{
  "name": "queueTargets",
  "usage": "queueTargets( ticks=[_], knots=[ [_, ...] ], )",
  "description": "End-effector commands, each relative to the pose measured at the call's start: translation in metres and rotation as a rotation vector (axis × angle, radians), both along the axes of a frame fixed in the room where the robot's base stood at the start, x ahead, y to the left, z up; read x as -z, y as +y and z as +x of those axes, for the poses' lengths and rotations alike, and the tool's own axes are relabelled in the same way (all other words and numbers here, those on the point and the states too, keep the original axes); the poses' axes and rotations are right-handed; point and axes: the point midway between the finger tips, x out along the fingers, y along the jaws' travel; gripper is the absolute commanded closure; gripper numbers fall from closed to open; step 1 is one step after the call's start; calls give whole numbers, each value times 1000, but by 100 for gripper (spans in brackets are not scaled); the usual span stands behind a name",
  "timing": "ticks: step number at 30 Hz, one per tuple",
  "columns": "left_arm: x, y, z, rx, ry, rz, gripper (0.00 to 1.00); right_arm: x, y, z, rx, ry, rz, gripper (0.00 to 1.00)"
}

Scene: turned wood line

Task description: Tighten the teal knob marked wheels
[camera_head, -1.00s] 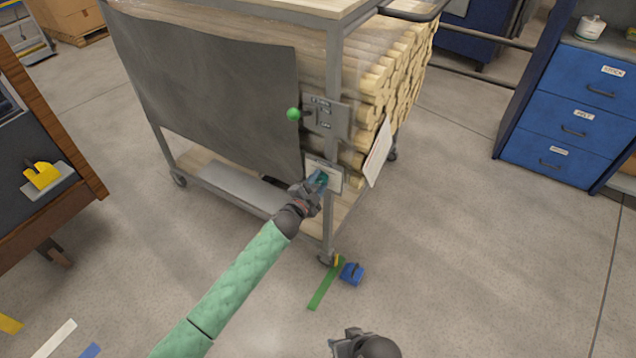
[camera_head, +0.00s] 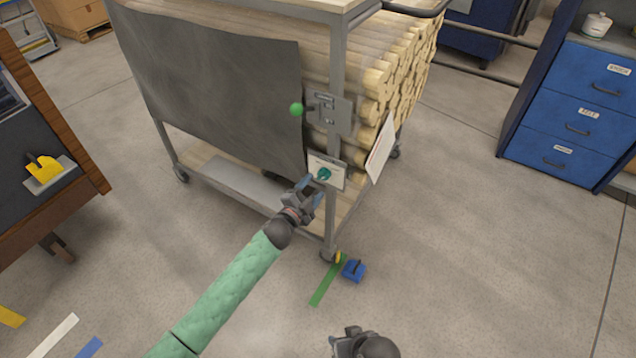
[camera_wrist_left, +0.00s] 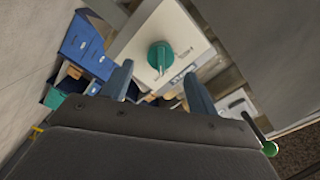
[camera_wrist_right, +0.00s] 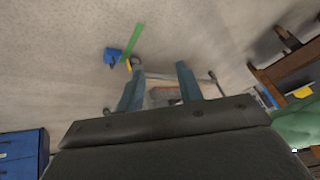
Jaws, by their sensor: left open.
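The teal knob (camera_head: 324,174) sits on a pale plate (camera_head: 338,181) fixed to the cart's corner post. In the left wrist view the knob (camera_wrist_left: 160,57) shows ahead, past the fingertips, with dark lettering on the plate beneath it. My left gripper (camera_head: 310,184) is open and empty, just short of the knob and apart from it. Its two fingers (camera_wrist_left: 158,72) stand apart in the left wrist view. My right gripper (camera_wrist_right: 160,72) is open and empty, pointing over the floor; only part of it shows at the bottom of the head view.
The cart (camera_head: 337,60) carries stacked wood blanks (camera_head: 400,75) and a dark sheet (camera_head: 220,90). A green ball-ended lever (camera_head: 297,109) and a hanging white card (camera_head: 381,150) are near the knob. A blue caster block (camera_head: 354,270) lies by the wheel. Blue drawers (camera_head: 568,115) stand right.

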Motion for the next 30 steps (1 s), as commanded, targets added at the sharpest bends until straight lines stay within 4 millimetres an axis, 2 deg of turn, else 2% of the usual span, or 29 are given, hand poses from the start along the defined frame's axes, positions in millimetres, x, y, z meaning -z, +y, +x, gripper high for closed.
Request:
queueTargets(
  ticks=[3,9,26,30],
  knots=[
    [1,8,-13,1,1,0,41,10,1,-1,3,-3,1,64],
    [0,13,-22,1,0,0,41,13,1,-1,4,-8,2,64],
    [0,13,-22,0,5,-8,41,11,-1,3,5,-15,-1,64],
    [11,22,-18,-56,66,-5,41,14,-1,-2,-1,13,-8,64]
  ],
)
